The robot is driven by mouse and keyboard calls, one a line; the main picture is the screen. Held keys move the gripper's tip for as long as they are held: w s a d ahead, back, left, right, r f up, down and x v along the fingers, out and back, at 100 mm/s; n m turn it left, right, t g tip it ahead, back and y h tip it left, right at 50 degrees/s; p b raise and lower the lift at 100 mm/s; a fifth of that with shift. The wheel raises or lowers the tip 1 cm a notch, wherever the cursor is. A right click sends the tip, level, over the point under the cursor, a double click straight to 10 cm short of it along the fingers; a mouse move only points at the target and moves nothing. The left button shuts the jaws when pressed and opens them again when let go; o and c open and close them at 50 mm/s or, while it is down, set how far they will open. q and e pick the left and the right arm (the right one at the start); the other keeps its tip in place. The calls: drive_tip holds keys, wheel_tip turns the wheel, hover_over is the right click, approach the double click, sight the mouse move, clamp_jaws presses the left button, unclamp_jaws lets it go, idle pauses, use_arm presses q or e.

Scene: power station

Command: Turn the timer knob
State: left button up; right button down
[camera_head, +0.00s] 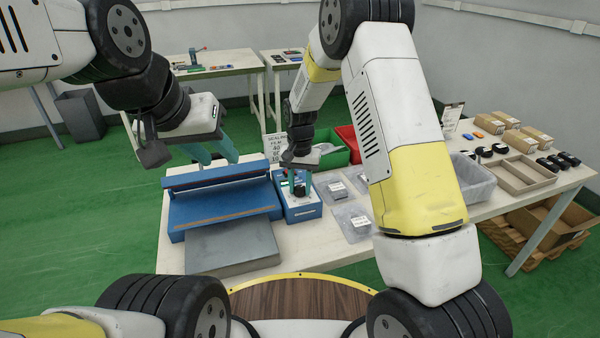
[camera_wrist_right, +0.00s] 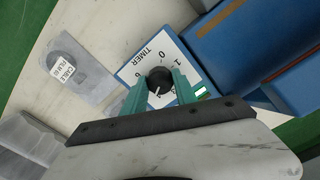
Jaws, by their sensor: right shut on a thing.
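The timer knob (camera_wrist_right: 160,80) is a round black dial with a white pointer line, on a white panel marked TIMER. The panel tops a small blue timer box (camera_head: 302,211) beside the blue sealer (camera_head: 222,200) on the table. My right gripper (camera_wrist_right: 158,92) is over the box with its green fingers on either side of the knob, shut on it. In the head view my right gripper (camera_head: 298,182) points down at the box and partly hides the knob. My left gripper (camera_head: 214,150) hangs above the sealer, its two green fingers apart and empty.
Clear bags with labels (camera_head: 352,221) lie right of the timer box. A green bin (camera_head: 334,150), a red bin (camera_head: 350,138) and a clear tray (camera_head: 470,178) stand behind and to the right. A grey plate (camera_head: 232,250) is in front of the sealer.

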sight(300, 187)
drive_tip(key=n, duration=1.2)
idle(0.5)
drive_tip(key=c, duration=1)
unclamp_jaws()
drive_tip(key=shift+o, duration=0.2)
wheel_tip(300, 187, up, 7)
drive_tip(key=shift+r, duration=0.45)
